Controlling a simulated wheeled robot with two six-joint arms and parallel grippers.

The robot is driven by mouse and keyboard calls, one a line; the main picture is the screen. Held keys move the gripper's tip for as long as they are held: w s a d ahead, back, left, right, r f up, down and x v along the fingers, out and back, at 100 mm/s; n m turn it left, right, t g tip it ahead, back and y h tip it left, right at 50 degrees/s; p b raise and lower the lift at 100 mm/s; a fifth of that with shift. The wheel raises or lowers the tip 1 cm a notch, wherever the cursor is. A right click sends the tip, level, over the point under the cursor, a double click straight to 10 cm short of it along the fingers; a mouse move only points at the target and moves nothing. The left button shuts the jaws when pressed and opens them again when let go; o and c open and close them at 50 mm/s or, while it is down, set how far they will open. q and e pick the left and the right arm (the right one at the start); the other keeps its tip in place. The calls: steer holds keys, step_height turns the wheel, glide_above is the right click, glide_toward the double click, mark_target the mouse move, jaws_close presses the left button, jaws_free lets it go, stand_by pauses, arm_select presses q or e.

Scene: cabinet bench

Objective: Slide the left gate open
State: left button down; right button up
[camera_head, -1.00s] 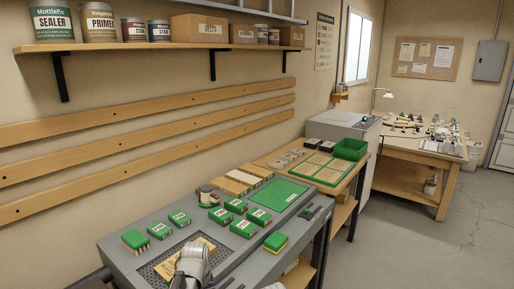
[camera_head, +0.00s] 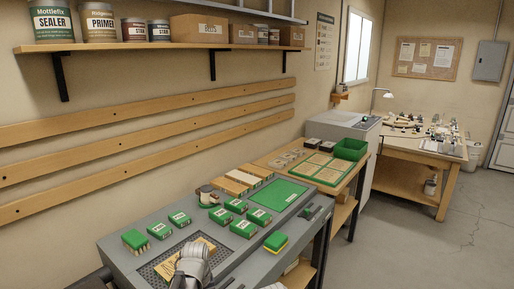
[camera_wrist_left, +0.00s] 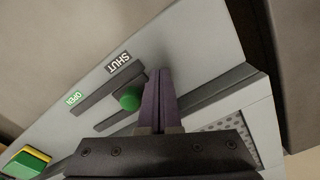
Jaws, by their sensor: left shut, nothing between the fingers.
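In the left wrist view a grey panel carries a SHUT label (camera_wrist_left: 118,63) and an OPEN label (camera_wrist_left: 73,98), with dark bars running beside them. A round green knob (camera_wrist_left: 130,98) stands at a dark bar, nearer the SHUT label. My left gripper (camera_wrist_left: 161,73) is shut and empty, its dark purple fingers together just right of the knob. Whether they touch it I cannot tell. In the head view my left arm's grey wrist shows at the bottom; the fingers and knob are hidden there. My right gripper is not in view.
A green and yellow block (camera_head: 276,241) lies on the grey bench; it also shows in the left wrist view (camera_wrist_left: 28,161). Several green blocks and a green mat (camera_head: 279,194) lie farther back. A perforated plate (camera_head: 160,268) is beside my wrist.

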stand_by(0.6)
arm_select(q)
steer(key=shift+w+d, duration=0.85)
steer(key=shift+w, duration=0.25)
steer(key=shift+w+d, duration=0.85)
steer(key=shift+w, duration=0.25)
steer(key=shift+w+d, duration=0.85)
steer(key=shift+w, duration=0.25)
steer(key=shift+s+a, duration=0.4)
steer(key=shift+s, duration=0.15)
step_height(320, 180, up, 8)
steer(key=p, duration=0.8)
